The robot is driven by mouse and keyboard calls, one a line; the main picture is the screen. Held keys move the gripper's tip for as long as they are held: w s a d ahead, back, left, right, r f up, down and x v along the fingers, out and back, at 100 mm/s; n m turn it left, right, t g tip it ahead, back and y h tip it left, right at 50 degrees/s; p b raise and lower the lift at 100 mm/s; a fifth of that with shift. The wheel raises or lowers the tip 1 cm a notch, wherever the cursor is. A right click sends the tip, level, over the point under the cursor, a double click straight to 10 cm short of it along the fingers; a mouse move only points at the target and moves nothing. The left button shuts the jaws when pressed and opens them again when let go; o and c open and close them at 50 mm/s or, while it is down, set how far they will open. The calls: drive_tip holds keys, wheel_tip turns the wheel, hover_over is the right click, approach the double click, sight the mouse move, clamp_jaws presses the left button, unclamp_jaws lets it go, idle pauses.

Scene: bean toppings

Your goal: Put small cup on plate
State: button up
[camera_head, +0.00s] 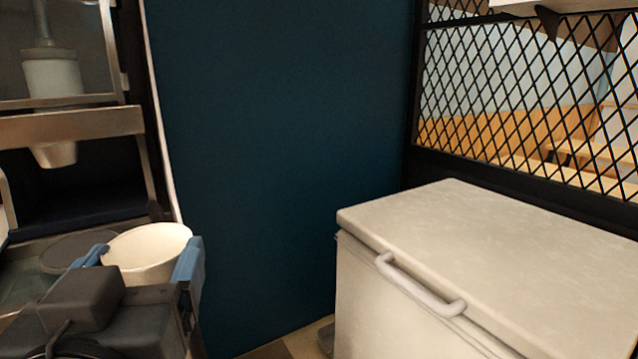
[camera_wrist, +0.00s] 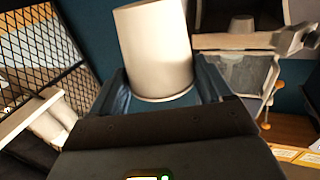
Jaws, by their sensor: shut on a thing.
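The small cup (camera_head: 148,252) is white and sits between the blue fingers of my gripper (camera_head: 137,258) at the lower left of the head view. My gripper is shut on it. In the wrist view the cup (camera_wrist: 157,48) stands out between the two fingers of my gripper (camera_wrist: 162,90). In the head view the cup's rim faces up and its lower part is hidden by the gripper. A dark round disc (camera_head: 75,250), possibly the plate, lies just left of the cup and is partly hidden by a finger.
A metal-framed dispenser (camera_head: 70,128) with a white nozzle (camera_head: 54,154) stands at the left, close to the cup. A white chest freezer (camera_head: 500,260) with a handle fills the lower right. A dark blue wall (camera_head: 280,150) and a black mesh screen (camera_head: 530,95) are behind.

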drive_tip(key=w+d+f+h, duration=0.1)
drive_tip(key=w+d+f, duration=0.6)
drive_tip(key=d+f, duration=0.35)
drive_tip(key=w+d+f, duration=0.8)
drive_tip(key=d+f, duration=0.1)
drive_tip(key=f, duration=0.3)
drive_tip(key=s+d+f+m+h, duration=0.1)
drive_tip(key=s+d+f, duration=0.2)
drive_tip(key=d+f, duration=0.45)
drive_tip(key=s+d+f+m+h, duration=0.1)
drive_tip(key=s+d+f, duration=0.1)
drive_tip(key=d+f, duration=0.6)
drive_tip(key=s+d+f, duration=0.1)
drive_tip(key=s+f, duration=0.5)
drive_tip(key=shift+d+h, duration=0.35)
drive_tip(key=shift+h, duration=0.05)
drive_tip(key=shift+f, duration=0.1)
